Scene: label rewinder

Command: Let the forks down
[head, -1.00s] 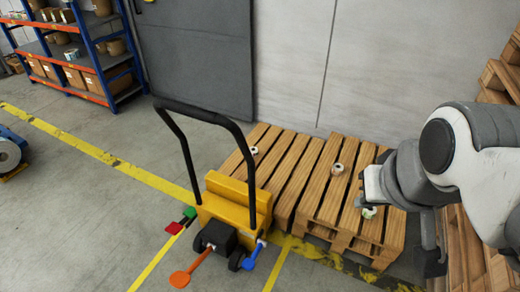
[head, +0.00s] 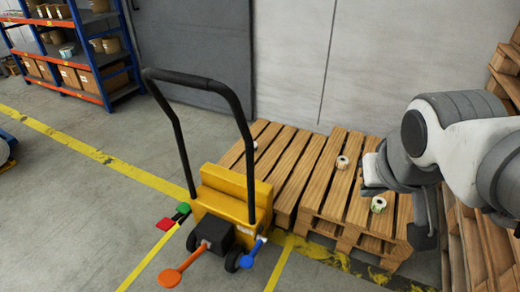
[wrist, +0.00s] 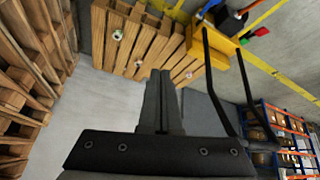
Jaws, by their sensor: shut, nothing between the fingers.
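A yellow pallet truck (head: 232,195) with a tall black handle (head: 233,95) stands at the near side of a wooden pallet (head: 290,165). Its forks are hidden, apparently under the pallet. Low on the truck are an orange pedal (head: 169,279), a blue pedal (head: 247,261), a red pedal (head: 165,224) and a green pedal (head: 182,208). The truck also shows upside down at the top right of the wrist view (wrist: 215,47). My gripper (wrist: 160,75) is shut and empty, in the air, apart from truck and pallet. Its fingers are not clear in the head view.
Small label rolls (head: 342,162) lie on the pallet. Stacked pallets (head: 470,240) stand at the right, close to my arm. A grey door and wall (head: 290,60) are behind, shelves (head: 70,50) at the back left. The floor left of the truck is clear, with yellow lines.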

